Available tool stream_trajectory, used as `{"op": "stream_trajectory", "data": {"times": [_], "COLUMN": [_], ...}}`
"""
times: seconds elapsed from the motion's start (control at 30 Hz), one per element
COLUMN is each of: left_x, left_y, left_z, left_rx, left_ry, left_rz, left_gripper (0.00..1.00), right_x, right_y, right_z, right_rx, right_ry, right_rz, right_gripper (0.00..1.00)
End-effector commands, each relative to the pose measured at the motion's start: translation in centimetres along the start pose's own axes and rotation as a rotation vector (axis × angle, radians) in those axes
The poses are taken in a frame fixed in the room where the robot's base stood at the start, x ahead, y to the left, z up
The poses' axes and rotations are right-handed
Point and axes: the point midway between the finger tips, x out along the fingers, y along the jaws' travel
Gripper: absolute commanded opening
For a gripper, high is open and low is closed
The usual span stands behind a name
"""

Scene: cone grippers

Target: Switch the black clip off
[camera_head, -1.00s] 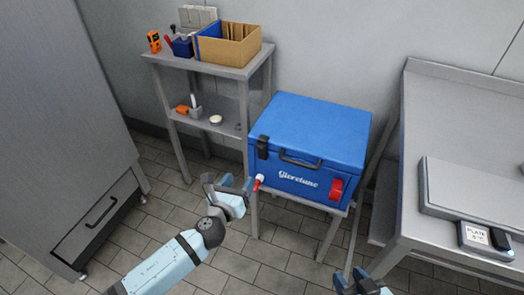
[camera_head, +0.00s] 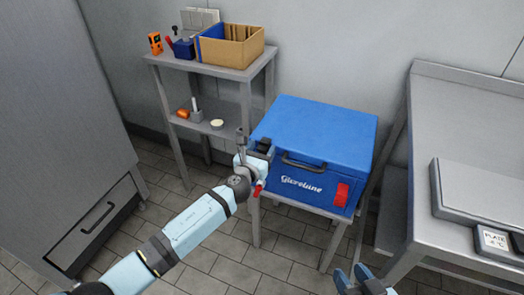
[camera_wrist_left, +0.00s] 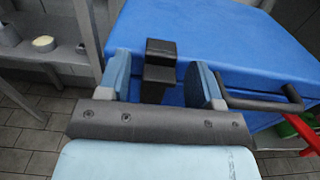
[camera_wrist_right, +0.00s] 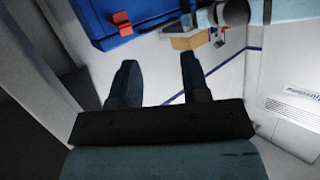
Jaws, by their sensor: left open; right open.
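The black clip (camera_wrist_left: 158,67) is on the front left edge of the blue box (camera_head: 322,132). In the left wrist view it stands between the two open fingers of my left gripper (camera_wrist_left: 163,85), with a gap on both sides. In the head view my left gripper (camera_head: 253,165) is at the box's front left corner and partly covers the clip (camera_head: 265,147). My right gripper (camera_head: 353,276) is open and empty, low in front of the box; its fingers also show in the right wrist view (camera_wrist_right: 158,82).
A red latch (camera_head: 342,194) is on the box's front right, and a dark handle (camera_head: 303,163) in the middle. A shelf (camera_head: 208,66) with a cardboard box (camera_head: 236,47) stands behind left. A steel counter (camera_head: 470,125) is at right. The floor in front is clear.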

Motion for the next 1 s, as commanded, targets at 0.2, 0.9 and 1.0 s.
{"op": "stream_trajectory", "data": {"times": [0.2,0.9,1.0], "left_x": [0.7,0.4,0.1], "left_y": [0.0,-0.1,-0.1], "left_z": [0.0,-0.3,-0.5], "left_rx": [0.000,0.000,0.000], "left_ry": [0.000,-0.010,-0.025], "left_rz": [-0.001,-0.001,-0.001], "left_gripper": [0.60,0.00,0.00], "right_x": [0.1,0.2,0.5], "right_y": [-0.4,-0.4,-1.2], "right_z": [-0.2,-0.1,-2.4], "right_rx": [0.002,0.011,0.018], "right_ry": [0.015,0.035,0.130], "right_rz": [-0.012,-0.012,-0.041], "right_gripper": [0.43,0.43,0.43]}}
